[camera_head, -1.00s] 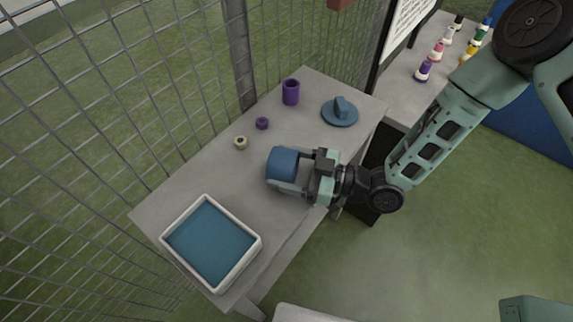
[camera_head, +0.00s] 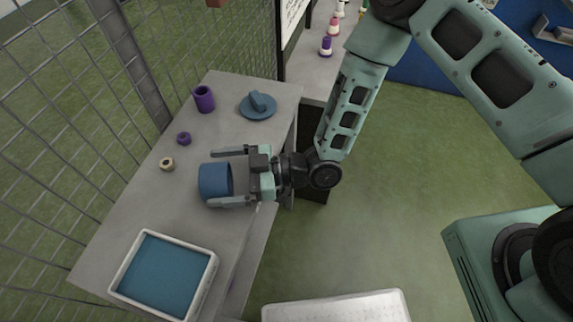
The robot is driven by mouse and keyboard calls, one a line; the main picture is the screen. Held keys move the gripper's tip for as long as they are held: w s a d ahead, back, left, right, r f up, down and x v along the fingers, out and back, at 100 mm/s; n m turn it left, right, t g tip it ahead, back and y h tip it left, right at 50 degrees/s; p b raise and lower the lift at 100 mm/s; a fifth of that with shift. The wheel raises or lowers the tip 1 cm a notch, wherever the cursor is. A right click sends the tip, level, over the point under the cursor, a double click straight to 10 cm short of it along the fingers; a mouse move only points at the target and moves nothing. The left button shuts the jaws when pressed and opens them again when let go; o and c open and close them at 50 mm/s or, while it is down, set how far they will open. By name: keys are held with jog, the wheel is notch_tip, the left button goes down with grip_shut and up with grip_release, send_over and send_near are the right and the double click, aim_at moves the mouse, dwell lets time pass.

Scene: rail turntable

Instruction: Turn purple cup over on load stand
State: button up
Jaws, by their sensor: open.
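The purple cup (camera_head: 204,99) stands upright near the fence side of the grey table, its dark opening facing up. My gripper (camera_head: 213,177) is open, its two fingers spread to either side of a blue cup-like cylinder (camera_head: 211,182) on the nearer part of the table. I cannot tell whether the fingers touch the cylinder. The purple cup is apart from my gripper, above it in the picture. A round blue base with a raised block (camera_head: 258,105) lies right of the purple cup; I cannot tell which thing is the load stand.
A small purple ring (camera_head: 184,139) and a beige ring (camera_head: 167,164) lie along the fence edge of the table (camera_head: 150,210). A white-rimmed tray with a blue floor (camera_head: 214,270) is at the near end. Wire fence (camera_head: 60,130) borders the left. Several coloured pieces stand behind.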

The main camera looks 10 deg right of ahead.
jog(key=d+b, duration=0.3)
jog(key=d, duration=1.3)
jog(key=shift+d, duration=0.4)
jog(key=shift+w+a, duration=0.1)
jog(key=w+r+m+t+h, duration=0.1)
jog(key=w+t+h, duration=0.1)
jog(key=w+h, duration=0.5)
notch_tip(320, 180, up, 6)
jog(key=s+d+m+t+h+p, duration=0.1)
jog(key=s+d+m+h, duration=0.15)
jog(key=h, duration=0.35)
jog(key=s+d+r+m+g+h, duration=0.1)
jog(key=s+d+r+m+h, duration=0.1)
jog(key=s+r, duration=0.3)
jog(key=s+d+r+m+g+h+p, duration=0.1)
jog(key=s+r+m, duration=0.4)
jog(key=s, duration=0.6)
jog(key=shift+d+r+g+h, duration=0.5)
jog(key=shift+d+r+h, duration=0.1)
jog(key=shift+h, duration=0.1)
jog(key=shift+d, duration=0.1)
